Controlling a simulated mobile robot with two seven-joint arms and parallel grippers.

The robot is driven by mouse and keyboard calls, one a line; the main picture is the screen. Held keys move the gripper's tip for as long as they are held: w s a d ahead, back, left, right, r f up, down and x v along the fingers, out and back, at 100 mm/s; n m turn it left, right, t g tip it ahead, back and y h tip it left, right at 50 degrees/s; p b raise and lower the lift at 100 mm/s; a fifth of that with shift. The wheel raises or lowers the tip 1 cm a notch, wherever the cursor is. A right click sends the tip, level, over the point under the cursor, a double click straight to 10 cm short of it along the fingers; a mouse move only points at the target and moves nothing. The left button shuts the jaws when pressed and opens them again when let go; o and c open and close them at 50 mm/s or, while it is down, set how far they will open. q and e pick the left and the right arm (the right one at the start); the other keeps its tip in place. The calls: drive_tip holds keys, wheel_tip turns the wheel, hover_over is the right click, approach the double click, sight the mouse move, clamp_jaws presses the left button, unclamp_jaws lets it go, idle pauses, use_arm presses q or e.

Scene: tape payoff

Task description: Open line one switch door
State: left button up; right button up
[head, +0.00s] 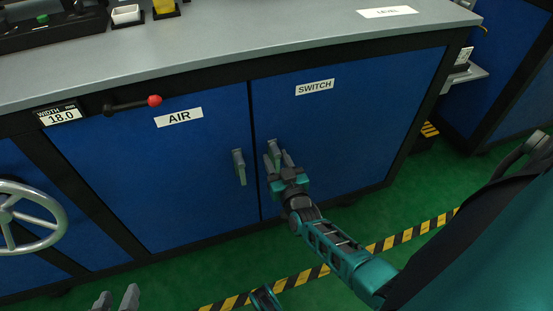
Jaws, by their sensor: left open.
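The blue switch door (340,120), labelled SWITCH, is shut flush in the cabinet front. Its grey handle (274,147) is near the door's left edge, partly hidden by my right gripper. My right gripper (278,160) is at this handle, its fingers overlapping the handle's lower part. I cannot tell whether they grip it. My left gripper (116,299) is open and empty at the bottom edge, low and away from the doors; only its fingertips show.
The shut AIR door (170,180) with its own handle (239,167) is beside the switch door. A red-knobbed lever (132,104) and a handwheel (28,218) are at left. Green floor with a striped yellow-black line (405,236) lies in front.

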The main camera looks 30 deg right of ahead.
clamp_jaws()
